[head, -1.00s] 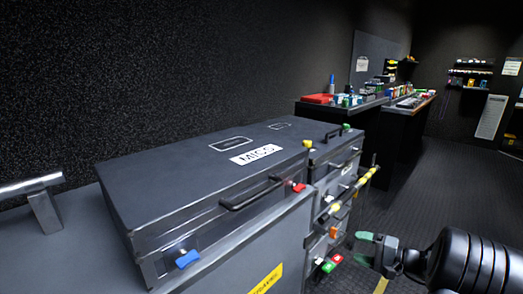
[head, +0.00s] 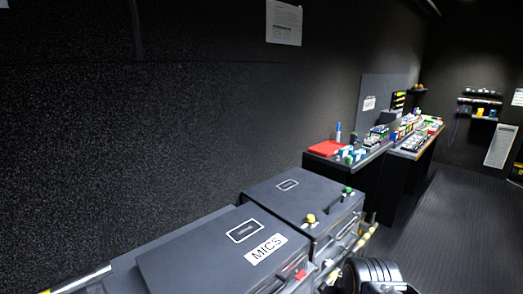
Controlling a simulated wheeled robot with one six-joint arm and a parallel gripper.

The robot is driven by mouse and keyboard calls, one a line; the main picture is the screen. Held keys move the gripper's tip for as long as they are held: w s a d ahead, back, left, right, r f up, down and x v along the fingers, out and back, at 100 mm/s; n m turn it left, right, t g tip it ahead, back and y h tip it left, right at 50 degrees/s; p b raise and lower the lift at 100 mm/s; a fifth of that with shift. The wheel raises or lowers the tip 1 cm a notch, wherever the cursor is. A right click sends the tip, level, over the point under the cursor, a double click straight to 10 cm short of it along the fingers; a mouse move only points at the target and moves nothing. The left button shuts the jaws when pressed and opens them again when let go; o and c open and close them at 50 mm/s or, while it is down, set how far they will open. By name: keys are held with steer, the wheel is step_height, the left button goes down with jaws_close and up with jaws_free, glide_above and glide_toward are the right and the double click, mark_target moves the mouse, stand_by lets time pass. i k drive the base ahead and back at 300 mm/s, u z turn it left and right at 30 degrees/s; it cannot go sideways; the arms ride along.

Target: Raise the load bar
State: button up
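A dark bar with yellow pieces (head: 360,240) runs along the front right side of the black cases in the head view, partly cut off by my arm and the frame's lower edge. It may be the load bar; I cannot tell for sure. A silver bar with a yellow end (head: 80,281) shows at the bottom left and is mostly cut off. My arm shows at the bottom, right of the cases. My gripper's fingers are below the frame, so their state is hidden.
A black case labelled MICS (head: 195,250) and another black case (head: 300,195) stand along the wall. Beyond are a desk with a red box (head: 325,148) and a console (head: 415,140). The dark floor (head: 460,225) at right is clear.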

mark_target(337, 271)
steer(key=k, duration=0.6)
steer(key=z, duration=0.6)
steer(key=i, duration=1.25)
steer(key=u, duration=0.2)
